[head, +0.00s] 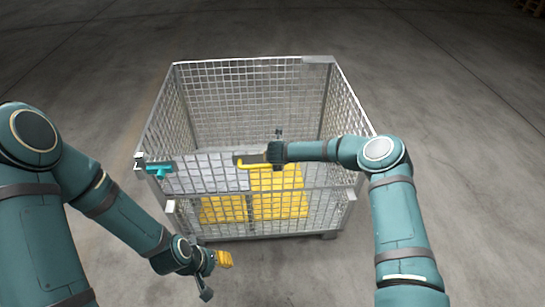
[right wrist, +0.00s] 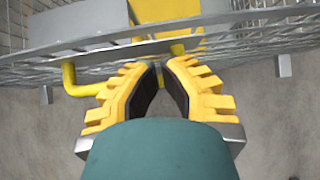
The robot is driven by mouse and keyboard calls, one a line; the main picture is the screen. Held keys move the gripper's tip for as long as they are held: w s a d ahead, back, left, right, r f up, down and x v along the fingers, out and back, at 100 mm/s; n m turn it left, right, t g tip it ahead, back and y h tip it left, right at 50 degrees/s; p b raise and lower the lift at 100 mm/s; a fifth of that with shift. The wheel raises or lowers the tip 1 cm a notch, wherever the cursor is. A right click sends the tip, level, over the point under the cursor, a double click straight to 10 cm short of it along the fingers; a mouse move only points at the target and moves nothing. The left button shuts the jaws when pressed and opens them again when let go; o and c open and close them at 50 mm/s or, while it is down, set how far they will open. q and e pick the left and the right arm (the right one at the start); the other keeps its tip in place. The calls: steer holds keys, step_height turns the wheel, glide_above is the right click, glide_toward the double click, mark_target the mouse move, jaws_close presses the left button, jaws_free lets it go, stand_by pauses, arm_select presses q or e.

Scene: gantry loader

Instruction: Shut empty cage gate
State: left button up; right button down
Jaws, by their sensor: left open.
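The wire-mesh cage (head: 255,61) stands upright on the floor. Its front mesh gate area (head: 320,206) faces me, partly hidden by my right arm. A yellow handle (head: 254,166) is at its upper front edge; it also shows in the right wrist view (right wrist: 76,88). A teal latch part (head: 158,170) is at the front left corner. My right gripper (right wrist: 161,67) is at the handle, fingertips slightly apart; its fingers hide part of the handle, so its hold is unclear. My left gripper (head: 224,259) is open and empty, low in front of the cage.
Yellow (head: 275,180) and white (head: 206,172) panels show through the front mesh. Bare concrete floor (head: 460,150) surrounds the cage. A pallet-like object (head: 533,5) is far back at the upper right.

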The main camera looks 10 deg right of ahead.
step_height(320, 180, up, 3)
steer(key=shift+a+f, duration=0.1)
step_height(320, 180, up, 5)
steer(key=w, duration=0.3)
steer(key=s+a+f+n+y+b, duration=0.1)
steer(key=s+a+f+n+b, duration=0.15)
steer(key=s+f+n, duration=0.45)
steer(key=s+a+f+n+y+b, duration=0.1)
steer(key=s+a+f+n+b, duration=0.15)
steer(key=s+n, duration=0.85)
arm_select(q)
step_height(320, 180, down, 10)
steer(key=b, duration=0.3)
steer(key=shift+s+r+b, duration=0.2)
steer(key=shift+s+b, duration=0.15)
steer(key=shift+s, duration=0.1)
arm_select(e)
steer(key=s+d+f+n+g+y, duration=0.1)
steer(key=s+d+f+n+g, duration=0.1)
steer(key=s+n, duration=0.6)
steer(key=s+d+f+n+g+y, duration=0.1)
steer(key=s+f+n+g, duration=0.3)
steer(key=s, duration=1.3)
steer(key=d+n, duration=0.1)
steer(key=n, duration=0.3)
steer(key=shift+f+n, duration=0.35)
steer(key=shift+n, duration=0.05)
arm_select(q)
steer(key=shift+d, duration=0.1)
steer(key=shift+c, duration=0.4)
